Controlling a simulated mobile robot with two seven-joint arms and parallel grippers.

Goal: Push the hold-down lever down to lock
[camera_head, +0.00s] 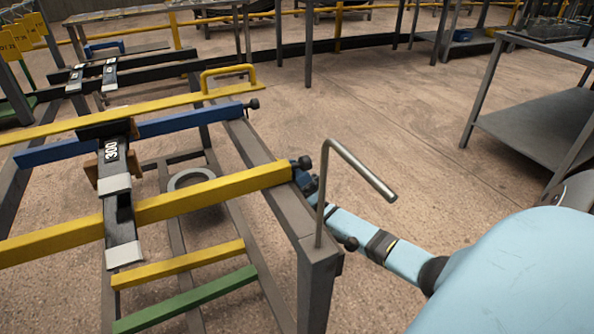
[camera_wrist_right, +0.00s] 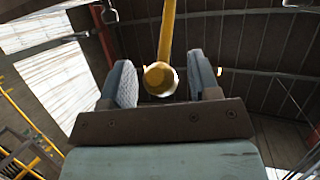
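The hold-down lever appears to be the long yellow bar (camera_head: 215,196) crossing the near rack, its right end near the rack's right rail. In the right wrist view its yellow rounded end (camera_wrist_right: 160,78) lies between my right gripper's two blue fingers (camera_wrist_right: 161,82). The fingers are apart, with a gap on each side of the end. In the head view my light-blue right arm comes from the lower right, and my right gripper (camera_head: 305,175) is at the lever's end, partly hidden behind the rail and a bent rod. My left gripper is not in view.
The bent metal rod (camera_head: 355,167) rises from the rack's near right corner, close to my right arm. A black crosspiece marked 300 (camera_head: 112,151) sits on the rack, with a blue bar (camera_head: 175,124) behind. A grey table (camera_head: 546,120) stands right. Floor between is clear.

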